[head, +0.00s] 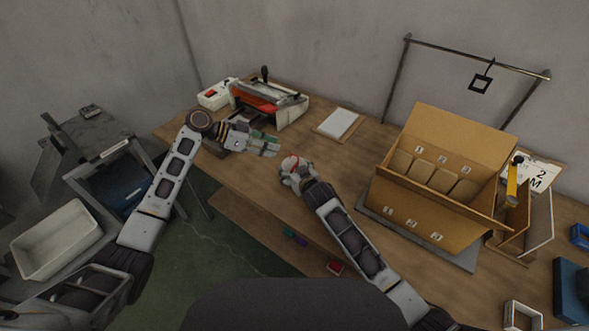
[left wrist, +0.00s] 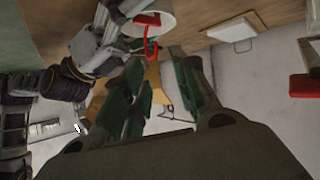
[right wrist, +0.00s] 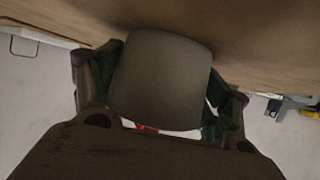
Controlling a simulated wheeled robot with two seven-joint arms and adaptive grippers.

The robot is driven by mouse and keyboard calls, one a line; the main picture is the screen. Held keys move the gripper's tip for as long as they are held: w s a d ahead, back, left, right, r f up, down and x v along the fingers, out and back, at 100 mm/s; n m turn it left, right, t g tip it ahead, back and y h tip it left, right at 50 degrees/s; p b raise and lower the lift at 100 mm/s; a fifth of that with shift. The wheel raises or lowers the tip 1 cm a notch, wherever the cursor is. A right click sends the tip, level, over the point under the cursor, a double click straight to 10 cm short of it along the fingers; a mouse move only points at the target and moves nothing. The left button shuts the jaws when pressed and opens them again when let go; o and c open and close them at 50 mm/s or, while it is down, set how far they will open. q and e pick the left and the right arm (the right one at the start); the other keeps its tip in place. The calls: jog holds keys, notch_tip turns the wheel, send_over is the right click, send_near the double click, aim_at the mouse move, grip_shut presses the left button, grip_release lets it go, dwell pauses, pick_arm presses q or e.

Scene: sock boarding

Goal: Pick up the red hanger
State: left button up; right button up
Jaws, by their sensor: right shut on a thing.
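A red hook-shaped piece, seemingly the red hanger (left wrist: 151,46), shows in the left wrist view against a white rounded piece (left wrist: 160,18) with a red band. In the head view only a small red mark shows on the white piece (head: 289,163). My right gripper (head: 296,172) is shut on this piece above the table's front edge. In the right wrist view a shaded rounded face (right wrist: 160,80) fills the jaws, with white and red below it. My left gripper (head: 268,145) is open and empty, to the upper left of the right one. How hanger and white piece join is unclear.
A cardboard box (head: 440,165) with several compartments stands right of my right arm. A white and red machine (head: 268,98) and a white pad (head: 338,123) are at the back. A rail holds a black hanger (head: 481,83). Bare table (head: 345,165) lies between pad and box.

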pick_arm(q)
jog(key=a+f+h, duration=0.1)
jog(key=a+f, duration=0.1)
jog(key=a+f+n+h, duration=0.1)
jog(key=a+f+h, duration=0.1)
jog(key=w+a+f+n+h, duration=0.1)
jog(key=a+f+h, duration=0.1)
jog(key=shift+t, duration=0.3)
jog(key=shift+s+a+f+m+h, duration=0.2)
jog(key=shift+s+f+m+h, duration=0.1)
jog(key=shift+m, duration=0.3)
jog(key=shift+s+r+m+h, duration=0.15)
jog(key=shift+s+r+m, duration=0.05)
jog(key=shift+m, duration=0.4)
jog(key=shift+s+r+m+h, duration=0.15)
jog(key=shift+m, duration=0.45)
jog(key=shift+s+m+g, duration=0.1)
jog(key=shift+m+g, duration=0.3)
jog(key=shift+m, duration=0.2)
jog(key=shift+d, duration=0.2)
jog(key=shift+w+d, duration=0.15)
jog(key=shift+d, duration=1.5)
jog(key=shift+w+d, duration=0.15)
jog(key=shift+d, duration=1.45)
jog(key=shift+d, duration=0.1)
